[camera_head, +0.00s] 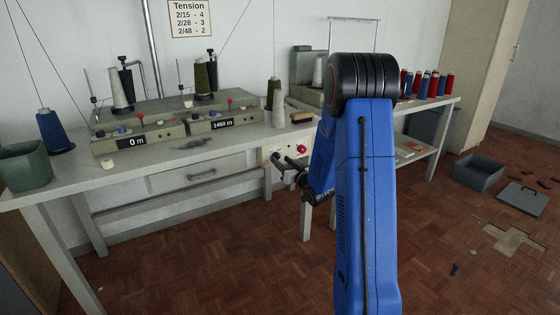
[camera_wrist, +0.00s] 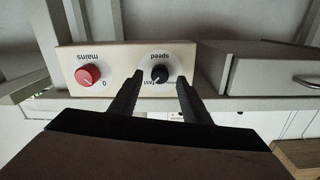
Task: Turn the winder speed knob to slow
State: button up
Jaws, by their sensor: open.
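The speed knob (camera_wrist: 160,74) is small and black with a pale mark. It sits on a cream control panel (camera_wrist: 125,57) whose lettering appears upside down in the wrist view, with "speed" and "fast" readable by the knob. The mark's exact setting is too small to tell. My gripper (camera_wrist: 160,79) is open, with one dark finger on each side of the knob; I cannot tell whether either touches it. In the head view my gripper (camera_head: 278,164) is at the panel (camera_head: 268,154) under the table edge, and the speed knob is hidden there.
A red mains knob (camera_wrist: 88,75) is beside the speed knob on the same panel; it also shows in the head view (camera_head: 301,149). A drawer (camera_head: 200,174) is left of the panel. The table (camera_head: 235,148) above carries winders and yarn cones.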

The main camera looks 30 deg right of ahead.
aim_at(276, 156)
jog(key=shift+w, duration=1.15)
jog(key=shift+c, duration=0.6)
jog(key=c, duration=0.9)
